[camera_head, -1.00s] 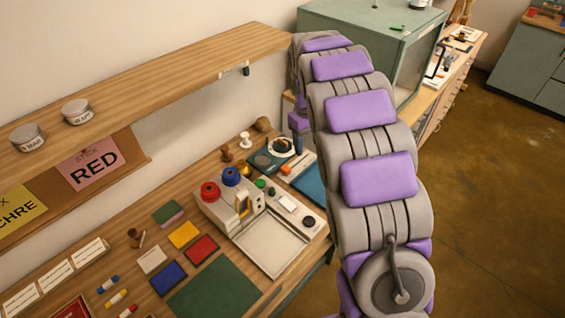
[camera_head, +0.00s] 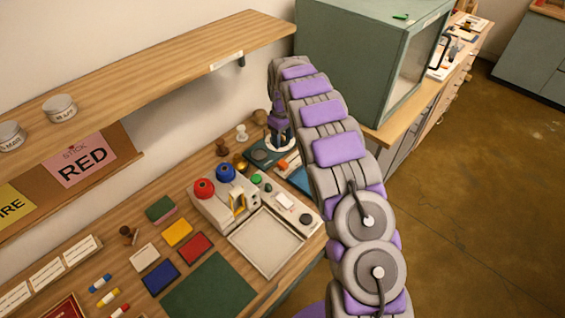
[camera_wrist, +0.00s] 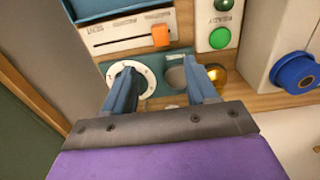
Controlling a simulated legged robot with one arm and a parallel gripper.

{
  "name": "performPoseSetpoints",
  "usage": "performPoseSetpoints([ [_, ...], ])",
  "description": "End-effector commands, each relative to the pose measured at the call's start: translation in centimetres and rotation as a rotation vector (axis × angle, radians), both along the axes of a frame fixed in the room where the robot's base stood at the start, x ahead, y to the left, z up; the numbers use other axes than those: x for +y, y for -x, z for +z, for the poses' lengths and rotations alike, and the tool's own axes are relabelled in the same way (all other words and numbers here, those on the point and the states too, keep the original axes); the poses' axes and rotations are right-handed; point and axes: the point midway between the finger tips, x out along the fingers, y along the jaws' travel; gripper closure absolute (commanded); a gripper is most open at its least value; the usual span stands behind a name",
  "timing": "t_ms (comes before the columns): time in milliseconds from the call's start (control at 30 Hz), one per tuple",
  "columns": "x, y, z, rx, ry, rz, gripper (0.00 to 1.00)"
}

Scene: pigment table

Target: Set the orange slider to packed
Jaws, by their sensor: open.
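The orange slider (camera_wrist: 161,35) shows in the wrist view, near the right end of a slot in a pale panel (camera_wrist: 110,35). Small lettering runs along the panel, too small to read surely. The slider is a small orange spot (camera_head: 283,165) in the head view. My gripper (camera_wrist: 162,78) is open and empty. Its two blue fingers stand apart, lower in the wrist picture than the slider, over a white dial and a round grey recess. No finger visibly touches the slider.
In the wrist view, a white dial (camera_wrist: 147,82) is by the left finger. A green button (camera_wrist: 220,38), a brass knob (camera_wrist: 216,74) and a blue knob (camera_wrist: 297,73) lie to the right. In the head view, a green cabinet (camera_head: 350,60) stands right of my arm, and a shelf (camera_head: 150,75) overhangs the table.

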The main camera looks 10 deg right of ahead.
Motion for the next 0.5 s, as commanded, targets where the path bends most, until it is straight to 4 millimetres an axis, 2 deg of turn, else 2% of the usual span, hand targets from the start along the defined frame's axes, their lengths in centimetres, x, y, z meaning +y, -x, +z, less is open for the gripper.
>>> performPoseSetpoints([
  [33, 0.0, 0.1, -1.3, 0.005, 0.0, 0.0, 0.43],
  [100, 0.0, 0.2, -2.8, 0.006, 0.0, 0.0, 0.43],
  [500, 0.0, 0.2, -10.4, 0.005, -0.001, -0.001, 0.43],
])
